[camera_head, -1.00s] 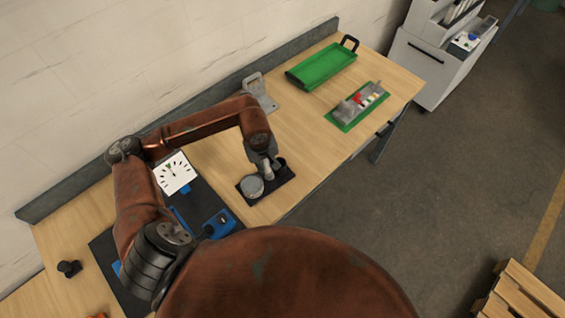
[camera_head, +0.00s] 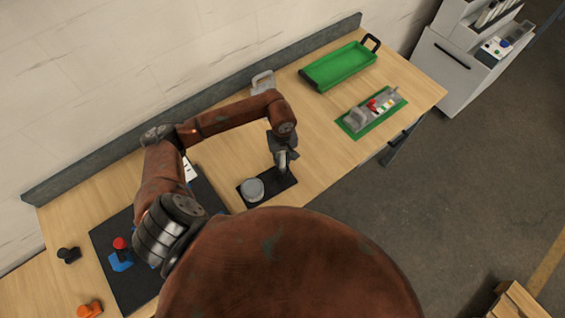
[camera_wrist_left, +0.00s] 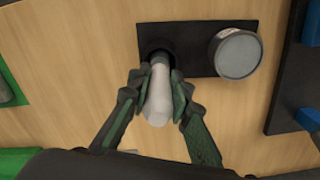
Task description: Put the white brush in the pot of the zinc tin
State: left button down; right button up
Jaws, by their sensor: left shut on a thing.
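My left gripper (camera_head: 281,161) is shut on the white brush (camera_wrist_left: 159,97), which also shows as a pale piece below the fingers in the head view (camera_head: 282,164). In the left wrist view the fingers (camera_wrist_left: 158,82) grip its two sides. The brush's far end meets a dark round pot (camera_wrist_left: 153,48) on a black mat (camera_wrist_left: 193,65). I cannot tell how deep the end sits in it. The zinc tin (camera_wrist_left: 236,53), round and grey, stands on the same mat, to the right of the pot; in the head view it is left of the gripper (camera_head: 252,188). My right gripper is not in view.
A green tray (camera_head: 340,66) lies at the back of the table, with a green board of small parts (camera_head: 371,113) in front. A dark mat with a red-knobbed blue device (camera_head: 121,257) lies at left. Bare wood surrounds the tin's mat.

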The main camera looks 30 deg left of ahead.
aim_at(282, 164)
pick_arm(q)
notch_tip(282, 164, down, 3)
jog(key=shift+s+f+p, duration=0.1)
jog(key=shift+p, duration=0.45)
jog(key=shift+f, duration=0.15)
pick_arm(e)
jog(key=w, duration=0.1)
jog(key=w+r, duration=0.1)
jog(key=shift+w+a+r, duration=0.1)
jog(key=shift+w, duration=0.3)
pick_arm(q)
jog(key=shift+f, duration=0.1)
jog(key=shift+f+b, duration=0.1)
jog(key=shift+b, duration=0.2)
jog(key=c, duration=2.1)
grip_release()
jog(key=o, duration=0.3)
jog(key=shift+o, duration=0.2)
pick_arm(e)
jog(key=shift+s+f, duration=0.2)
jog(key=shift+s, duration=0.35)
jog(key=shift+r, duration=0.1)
